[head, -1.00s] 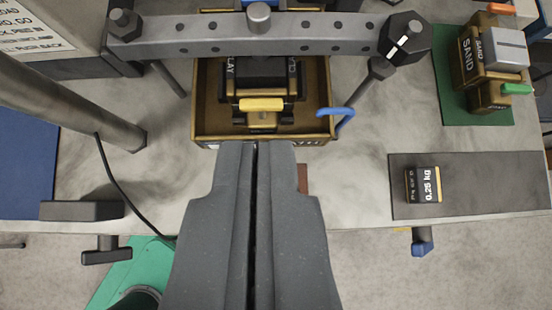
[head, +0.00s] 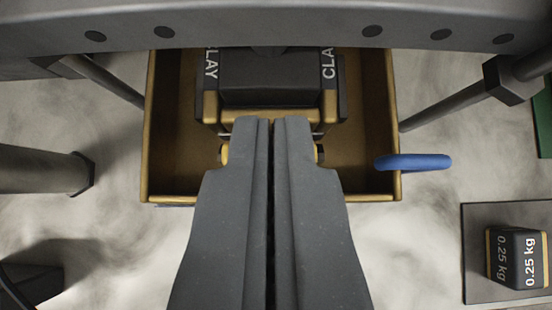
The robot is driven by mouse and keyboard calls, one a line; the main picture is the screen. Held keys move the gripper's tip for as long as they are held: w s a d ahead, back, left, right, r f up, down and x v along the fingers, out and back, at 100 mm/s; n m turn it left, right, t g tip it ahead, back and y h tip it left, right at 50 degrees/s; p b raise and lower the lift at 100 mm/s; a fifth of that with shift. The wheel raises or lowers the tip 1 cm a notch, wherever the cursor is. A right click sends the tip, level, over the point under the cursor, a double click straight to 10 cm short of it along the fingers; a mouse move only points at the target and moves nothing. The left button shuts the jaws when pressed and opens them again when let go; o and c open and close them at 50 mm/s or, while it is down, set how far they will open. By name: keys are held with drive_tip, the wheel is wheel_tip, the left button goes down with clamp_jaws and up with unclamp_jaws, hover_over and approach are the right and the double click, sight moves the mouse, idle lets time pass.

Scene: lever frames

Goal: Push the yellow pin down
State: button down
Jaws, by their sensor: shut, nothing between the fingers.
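My gripper (head: 272,122) is shut and empty, its tips over the front part of the black-and-gold block (head: 268,82) marked CLAY. The block sits in a brown open tray (head: 148,130). The yellow pin is mostly hidden behind my gripper. A small yellow piece (head: 224,153) shows just left of my fingers; I cannot tell whether it is the pin's end. I cannot tell whether my fingertips touch the pin.
A grey metal beam (head: 290,25) with holes crosses above the tray, with rods slanting down on both sides. A blue hook (head: 412,162) sticks out at the tray's right edge. A 0.25 kg weight (head: 515,257) rests on a dark mat at right.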

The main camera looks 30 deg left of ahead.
idle(0.3)
wheel_tip(320, 180, down, 2)
drive_tip(key=b, duration=0.2)
drive_tip(key=shift+s+f+b, duration=0.1)
drive_tip(key=shift+f+b, duration=0.05)
drive_tip(key=shift+b, duration=0.15)
drive_tip(key=shift+s+a+f+b, duration=0.2)
drive_tip(key=shift+s+f+b, duration=0.1)
drive_tip(key=shift+f, duration=0.45)
drive_tip(key=r, duration=0.5)
drive_tip(key=shift+w+r, duration=0.25)
drive_tip(key=shift+r, duration=0.05)
drive_tip(key=v, duration=1)
drive_tip(key=shift+r, duration=0.35)
drive_tip(key=shift+w+d, duration=0.15)
